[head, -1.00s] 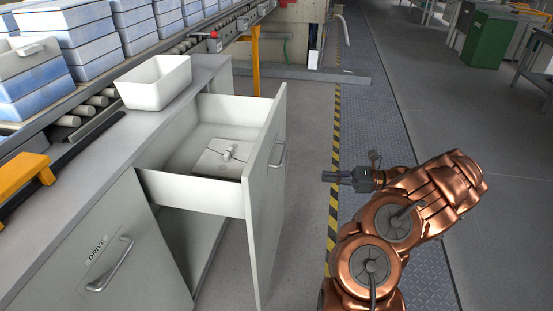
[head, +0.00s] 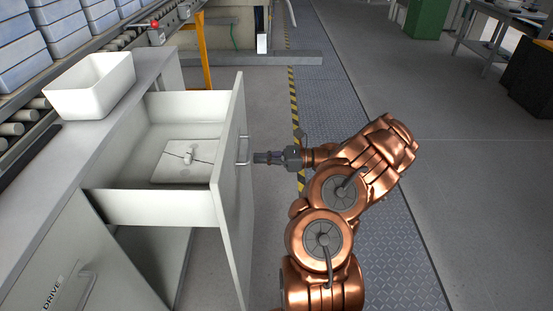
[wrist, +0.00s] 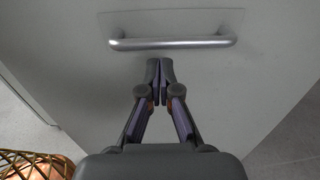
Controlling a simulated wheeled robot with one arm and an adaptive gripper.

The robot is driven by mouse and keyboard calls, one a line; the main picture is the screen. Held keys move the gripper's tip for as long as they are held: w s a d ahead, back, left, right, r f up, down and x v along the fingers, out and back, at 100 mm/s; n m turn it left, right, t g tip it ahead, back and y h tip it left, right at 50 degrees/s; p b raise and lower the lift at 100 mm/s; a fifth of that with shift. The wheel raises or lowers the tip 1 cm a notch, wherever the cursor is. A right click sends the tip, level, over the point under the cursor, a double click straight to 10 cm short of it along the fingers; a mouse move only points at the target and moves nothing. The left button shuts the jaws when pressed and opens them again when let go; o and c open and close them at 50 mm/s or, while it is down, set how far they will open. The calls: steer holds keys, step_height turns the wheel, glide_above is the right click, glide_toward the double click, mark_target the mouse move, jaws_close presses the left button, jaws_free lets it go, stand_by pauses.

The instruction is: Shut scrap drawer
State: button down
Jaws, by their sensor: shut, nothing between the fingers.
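The scrap drawer (head: 150,209) is pulled far out of the grey cabinet under the counter. A white plate-like piece with a small knob (head: 184,160) lies inside it. The drawer's tall front panel (head: 233,205) faces right and carries a bar handle (head: 242,150). In the wrist view the handle (wrist: 172,43) runs across the top of the grey panel (wrist: 230,100). My gripper (head: 256,158) is shut and empty, pointing left at the panel beside the handle. In the wrist view its fingertips (wrist: 160,68) are just below the handle. I cannot tell if they touch the panel.
A white bin (head: 90,88) stands on the counter (head: 95,140). A cabinet door marked DRIVE (head: 60,285) is in front. Blue-white crates (head: 65,45) sit on the roller conveyor behind. The floor right of the drawer is open, with a yellow-black stripe (head: 293,110).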

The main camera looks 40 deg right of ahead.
mark_target(238, 158)
steer(key=shift+x, duration=2.25)
steer(key=shift+w+a, duration=0.1)
steer(key=shift+w, duration=0.05)
